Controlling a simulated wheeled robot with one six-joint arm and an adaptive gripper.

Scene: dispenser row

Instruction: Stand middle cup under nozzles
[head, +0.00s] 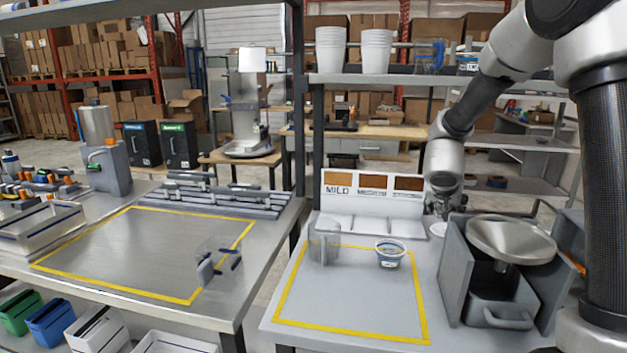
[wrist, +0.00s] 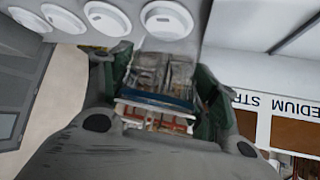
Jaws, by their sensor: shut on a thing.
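My gripper (head: 444,200) hangs right of the dispenser board (head: 372,190) in the head view. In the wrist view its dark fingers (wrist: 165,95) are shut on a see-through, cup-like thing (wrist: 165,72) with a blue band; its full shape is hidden. In the head view a clear cup (head: 324,243) stands at the left of the taped area, and a small cup with a blue label (head: 390,253) stands right of it. I cannot tell which cup is the middle one. The board carries brown panels, the left one marked MILD. No nozzles can be made out clearly.
A grey stand with a metal bowl (head: 511,240) is close below and right of my gripper. Yellow tape (head: 350,333) bounds a mostly clear tabletop. White round things (wrist: 167,20) line the wrist view's top. Stacked white cups (head: 376,52) stand on the upper shelf.

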